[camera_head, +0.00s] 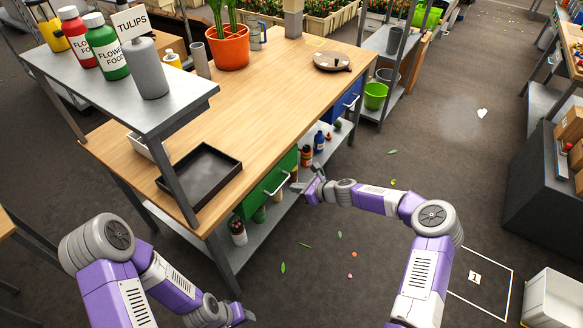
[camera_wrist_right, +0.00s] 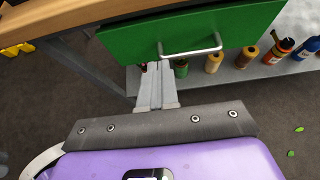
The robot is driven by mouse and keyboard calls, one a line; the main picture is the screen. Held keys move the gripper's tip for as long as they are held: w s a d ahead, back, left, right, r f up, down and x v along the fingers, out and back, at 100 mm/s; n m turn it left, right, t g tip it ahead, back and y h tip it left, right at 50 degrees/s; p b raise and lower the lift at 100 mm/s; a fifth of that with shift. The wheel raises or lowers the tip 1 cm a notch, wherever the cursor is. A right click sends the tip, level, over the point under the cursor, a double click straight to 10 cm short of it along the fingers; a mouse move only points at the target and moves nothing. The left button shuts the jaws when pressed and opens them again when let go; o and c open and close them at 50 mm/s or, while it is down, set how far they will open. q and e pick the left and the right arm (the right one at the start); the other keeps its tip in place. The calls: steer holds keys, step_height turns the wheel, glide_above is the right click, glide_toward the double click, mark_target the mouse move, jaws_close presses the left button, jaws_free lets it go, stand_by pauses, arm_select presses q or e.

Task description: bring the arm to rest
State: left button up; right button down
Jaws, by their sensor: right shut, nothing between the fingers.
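My right arm reaches in from the right in the head view. Its gripper (camera_head: 312,187) is beside the front of the wooden workbench (camera_head: 262,105), near the green drawer (camera_head: 262,188). In the right wrist view the gripper's fingers (camera_wrist_right: 157,72) are together with nothing between them. They are just below the metal handle (camera_wrist_right: 190,50) of the green drawer, and I cannot tell if they touch it. My left arm is at the lower left of the head view. Its gripper (camera_head: 243,318) is small near the bottom edge, and its finger opening is unclear.
A lower shelf (camera_wrist_right: 236,78) under the bench holds several bottles. A black tray (camera_head: 200,178) and an orange pot (camera_head: 228,48) stand on the bench. A raised metal shelf (camera_head: 120,90) overhangs its left end. The floor (camera_head: 400,160) right of the bench is mostly clear.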

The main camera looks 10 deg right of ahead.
steer(key=s+a+f+n+g+h, duration=0.1)
steer(key=s+a+f+n+g, duration=0.15)
steer(key=s, duration=0.25)
steer(key=s+a+f+n+g, duration=0.1)
steer(key=s+a+f+n, duration=0.2)
steer(key=s+f+n, duration=0.15)
steer(key=s+a+f+n+g+h, duration=0.1)
steer(key=s+a+f+n, duration=0.15)
steer(key=s, duration=0.35)
steer(key=s+d+f+n+g+h, duration=0.1)
steer(key=s+n, duration=0.6)
steer(key=s, duration=0.4)
steer(key=s+d+f+n+g+h, duration=0.1)
steer(key=s+d+n+g, duration=0.1)
steer(key=s+n, duration=0.5)
steer(key=s, duration=0.3)
steer(key=shift+s+d+f, duration=0.25)
steer(key=shift+s, duration=0.1)
steer(key=shift+n, duration=0.25)
